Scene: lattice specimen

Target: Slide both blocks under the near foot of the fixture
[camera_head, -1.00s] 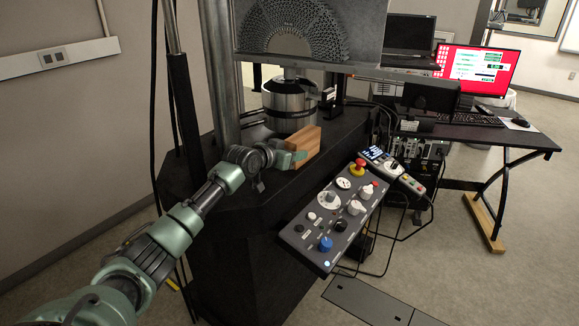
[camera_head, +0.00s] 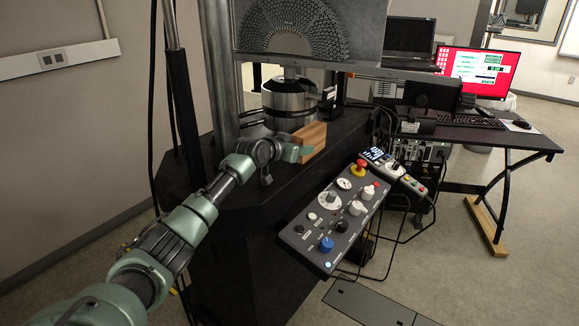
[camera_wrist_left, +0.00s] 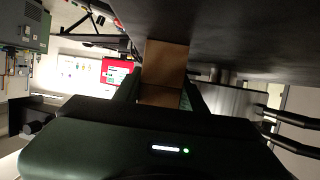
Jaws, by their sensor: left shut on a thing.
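A wooden block (camera_head: 312,141) stands on the black machine table (camera_head: 350,128), in front of the silver cylinder (camera_head: 290,103). My left gripper (camera_head: 298,153) is shut on the block at its near side. In the left wrist view the brown block (camera_wrist_left: 166,62) shows between the fingers, with a second brown face below it; I cannot tell whether that is a second block. The lattice specimen (camera_head: 290,35) stands above the cylinder. I cannot tell which part is the fixture's near foot. My right gripper is not in view.
A control panel (camera_head: 334,215) with knobs and a red button juts out in front of the table. A metal column (camera_head: 218,70) rises left of the cylinder. A desk (camera_head: 480,135) with a red-screened monitor (camera_head: 478,68) stands at right; its leg has a wooden foot (camera_head: 486,226).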

